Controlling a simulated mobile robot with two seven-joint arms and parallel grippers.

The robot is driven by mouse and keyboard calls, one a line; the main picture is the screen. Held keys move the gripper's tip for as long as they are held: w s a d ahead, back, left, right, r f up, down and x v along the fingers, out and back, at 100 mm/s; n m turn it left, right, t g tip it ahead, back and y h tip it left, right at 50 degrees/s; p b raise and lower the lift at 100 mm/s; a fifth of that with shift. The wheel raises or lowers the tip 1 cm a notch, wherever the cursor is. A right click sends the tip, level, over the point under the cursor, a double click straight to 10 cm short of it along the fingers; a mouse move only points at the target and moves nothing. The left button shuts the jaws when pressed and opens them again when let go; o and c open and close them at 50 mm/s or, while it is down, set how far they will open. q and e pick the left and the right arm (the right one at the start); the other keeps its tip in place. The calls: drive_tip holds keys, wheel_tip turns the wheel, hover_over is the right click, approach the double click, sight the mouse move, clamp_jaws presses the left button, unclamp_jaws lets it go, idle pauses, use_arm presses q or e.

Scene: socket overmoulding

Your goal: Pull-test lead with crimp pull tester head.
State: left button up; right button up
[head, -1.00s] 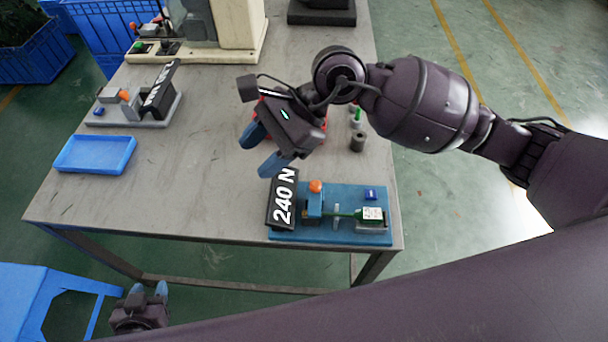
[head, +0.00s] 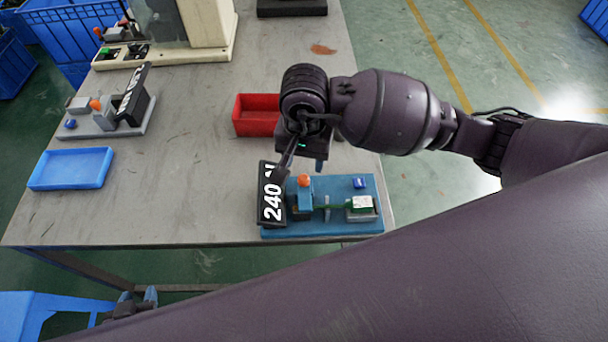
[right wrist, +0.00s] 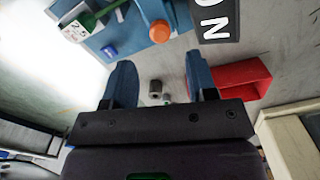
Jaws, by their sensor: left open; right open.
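The pull tester has a blue base (head: 330,228) near the table's front right edge. Its black display (head: 271,195) reads 240 N. An orange knob (head: 304,181) tops the blue head block, and a small blue button (head: 359,183) sits at the back right. The green lead (head: 330,206) lies across the base, with a white-labelled end (head: 361,202) at its right. My right gripper is open and empty in the right wrist view (right wrist: 158,65), its fingers short of the knob (right wrist: 160,33). In the head view its fingertips are unclear. My left gripper (head: 137,299) is low at the left, partly hidden.
A red tray (head: 243,126) stands behind the tester. Small grey cylinders (right wrist: 155,88) show in the right wrist view. A blue tray (head: 70,168) and a grey fixture (head: 110,130) with a black panel are at left. The table between is clear.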

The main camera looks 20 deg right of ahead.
sight(304, 176)
wheel_tip(304, 176, down, 7)
drive_tip(key=shift+f, duration=0.1)
idle(0.4)
drive_tip(key=shift+w, duration=0.1)
clamp_jaws()
